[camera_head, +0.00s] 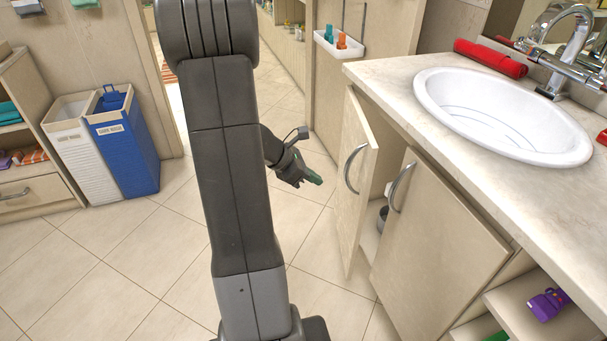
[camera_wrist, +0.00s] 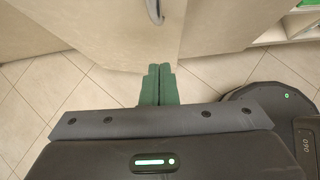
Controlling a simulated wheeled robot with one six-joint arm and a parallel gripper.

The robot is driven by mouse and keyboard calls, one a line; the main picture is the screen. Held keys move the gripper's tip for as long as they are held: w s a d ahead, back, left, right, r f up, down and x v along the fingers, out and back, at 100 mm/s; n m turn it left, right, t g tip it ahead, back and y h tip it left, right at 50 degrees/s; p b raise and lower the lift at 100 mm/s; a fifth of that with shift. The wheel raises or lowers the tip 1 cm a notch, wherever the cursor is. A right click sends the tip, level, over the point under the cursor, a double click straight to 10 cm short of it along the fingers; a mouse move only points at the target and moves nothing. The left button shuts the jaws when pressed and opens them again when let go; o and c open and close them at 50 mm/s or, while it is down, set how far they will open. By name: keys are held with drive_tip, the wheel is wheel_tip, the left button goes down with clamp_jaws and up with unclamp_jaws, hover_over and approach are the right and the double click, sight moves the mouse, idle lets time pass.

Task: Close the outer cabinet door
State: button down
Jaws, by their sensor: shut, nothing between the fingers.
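The outer cabinet door (camera_head: 352,185) is the left one of two doors under the sink counter. It stands partly open, swung out to the left, with a curved metal handle (camera_head: 354,168). The gap beside it shows the cabinet inside. My gripper (camera_head: 316,179) is shut and empty, to the left of this door and apart from it in the head view. In the wrist view its green fingers (camera_wrist: 158,70) are together, and a beige door panel (camera_wrist: 125,30) with a metal handle (camera_wrist: 154,10) lies just ahead. I cannot tell whether the fingertips touch the panel.
The counter (camera_head: 385,75) with a white sink (camera_head: 500,110) overhangs the doors. A blue bin (camera_head: 127,150) and a white bin (camera_head: 85,150) stand at the left. Tiled floor (camera_head: 130,260) is clear there.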

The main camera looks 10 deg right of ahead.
sight(364, 181)
drive_tip(key=d+f, duration=0.2)
drive_tip(key=d, duration=0.4)
drive_tip(key=shift+b, duration=0.3)
drive_tip(key=shift+w, duration=0.1)
drive_tip(key=s+d+b, duration=0.1)
drive_tip(key=d, duration=0.1)
drive_tip(key=d+n+t+b, duration=0.1)
drive_tip(key=d+b, duration=0.1)
drive_tip(key=s+d+n+b, duration=0.1)
drive_tip(key=d, duration=0.2)
drive_tip(key=shift+s+t, duration=0.3)
drive_tip(key=shift+d, duration=0.1)
drive_tip(key=shift+r, duration=0.1)
drive_tip(key=shift+w+a, duration=0.1)
drive_tip(key=shift+a, duration=0.15)
